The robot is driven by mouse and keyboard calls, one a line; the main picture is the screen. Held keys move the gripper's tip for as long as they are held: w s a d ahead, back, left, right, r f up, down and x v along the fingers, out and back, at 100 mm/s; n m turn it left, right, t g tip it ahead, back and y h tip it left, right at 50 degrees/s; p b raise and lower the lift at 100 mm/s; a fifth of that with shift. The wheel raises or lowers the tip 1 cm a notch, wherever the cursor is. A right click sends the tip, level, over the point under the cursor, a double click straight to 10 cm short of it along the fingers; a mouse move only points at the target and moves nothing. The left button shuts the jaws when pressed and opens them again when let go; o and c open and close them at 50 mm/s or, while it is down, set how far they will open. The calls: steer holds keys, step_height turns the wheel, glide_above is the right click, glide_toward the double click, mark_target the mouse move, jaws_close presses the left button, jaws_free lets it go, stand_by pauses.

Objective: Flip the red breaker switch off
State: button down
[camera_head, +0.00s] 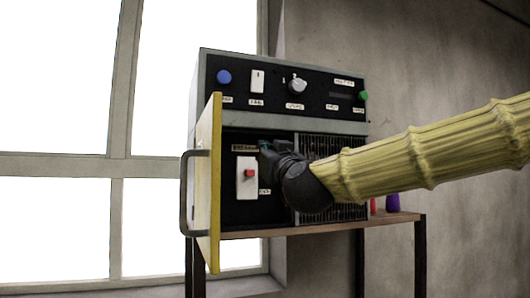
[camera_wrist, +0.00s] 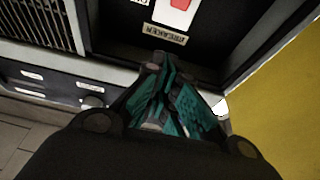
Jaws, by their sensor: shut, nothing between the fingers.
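The red breaker switch (camera_head: 249,173) sits on a white plate (camera_head: 247,187) inside the opened lower left compartment of a dark panel box. In the wrist view the red switch (camera_wrist: 181,4) shows at the top edge, partly cut off, on its white plate, with a "BREAKER" label (camera_wrist: 165,33) beside it. My gripper (camera_head: 266,146) is shut and empty, just right of and above the switch in the head view, apart from it as far as I can see. In the wrist view my gripper's fingertips (camera_wrist: 160,64) lie near the label.
The yellow-edged door (camera_head: 215,180) stands open on the left, with a dark handle (camera_head: 186,192). Above are a blue button (camera_head: 224,77), a white rocker (camera_head: 257,81), a knob (camera_head: 297,86) and a green button (camera_head: 363,95). A vent grille (camera_head: 345,150) lies right. The box stands on a table (camera_head: 330,227).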

step_height(320, 180, up, 3)
steer(key=p, duration=0.4)
glide_above(249, 173)
steer(key=s+d, duration=0.2)
steer(key=shift+a+f+p, duration=0.15)
steer(key=shift+f+p, duration=0.35)
steer(key=shift+f, duration=0.65)
steer(key=shift+a+f+p, duration=0.1)
steer(key=shift+f+p, duration=0.4)
steer(key=shift+f, duration=0.6)
